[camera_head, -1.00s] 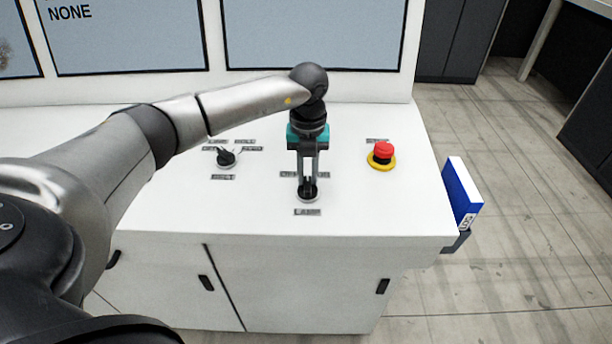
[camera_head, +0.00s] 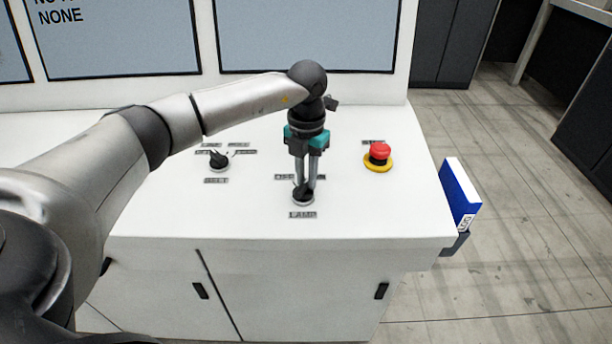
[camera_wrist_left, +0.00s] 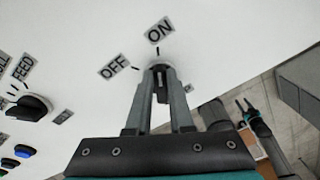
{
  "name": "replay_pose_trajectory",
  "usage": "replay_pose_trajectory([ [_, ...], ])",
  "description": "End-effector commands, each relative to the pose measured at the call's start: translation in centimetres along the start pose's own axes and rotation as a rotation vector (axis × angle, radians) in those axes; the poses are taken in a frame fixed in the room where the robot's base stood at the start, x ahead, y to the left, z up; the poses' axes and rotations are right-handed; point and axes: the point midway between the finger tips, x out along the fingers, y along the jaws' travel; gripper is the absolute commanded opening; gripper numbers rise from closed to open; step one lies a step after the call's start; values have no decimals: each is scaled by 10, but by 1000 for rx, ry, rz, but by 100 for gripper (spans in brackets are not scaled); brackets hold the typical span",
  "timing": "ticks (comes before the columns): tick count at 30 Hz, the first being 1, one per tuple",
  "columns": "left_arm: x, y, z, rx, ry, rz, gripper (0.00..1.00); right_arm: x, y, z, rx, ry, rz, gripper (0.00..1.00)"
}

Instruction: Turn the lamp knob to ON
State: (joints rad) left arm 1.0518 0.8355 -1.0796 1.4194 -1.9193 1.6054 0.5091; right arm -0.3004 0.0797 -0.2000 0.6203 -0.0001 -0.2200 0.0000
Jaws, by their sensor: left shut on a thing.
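The lamp knob (camera_head: 303,198) is a small dark knob on a white round base, above the LAMP label on the white console top. My left gripper (camera_head: 306,187) points down onto it and is shut on it. In the left wrist view the two fingers (camera_wrist_left: 160,78) stand either side of the knob's dark grip (camera_wrist_left: 161,92). The OFF label (camera_wrist_left: 114,67) is left of the knob and the ON label (camera_wrist_left: 160,30) beyond it. The grip lies roughly in line with the ON mark, though the fingers partly hide it. My right gripper (camera_wrist_left: 245,108) shows small, with its fingers apart.
A black selector knob (camera_head: 219,160), labelled BELT, sits left on the console (camera_head: 200,210). A red stop button (camera_head: 379,153) on a yellow ring sits right. A blue-and-white binder (camera_head: 460,193) stands at the console's right side. The console top around the lamp knob is clear.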

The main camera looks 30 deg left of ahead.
Motion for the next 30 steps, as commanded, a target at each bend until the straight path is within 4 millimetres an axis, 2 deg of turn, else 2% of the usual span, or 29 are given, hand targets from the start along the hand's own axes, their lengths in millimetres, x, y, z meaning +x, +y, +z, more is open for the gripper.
replay_pose_trajectory([
  [11, -2, 0, 1, 8, -4, 0, 0, 0, 0, 0, 1, 0, 0, 50],
  [12, -2, 0, 1, 8, -4, 0, 24, 0, 0, 0, 1, 0, 0, 50],
  [19, -1, 0, 0, 6, -2, 0, 50, 0, 0, 0, 1, 0, 0, 50],
  [26, -1, 0, 0, 5, -1, 0, 50, 0, 0, 0, 1, 0, 0, 50],
  [30, -9, 0, 1, 5, -3, 0, 50, 1, 0, 0, 1, 0, 0, 50],
])
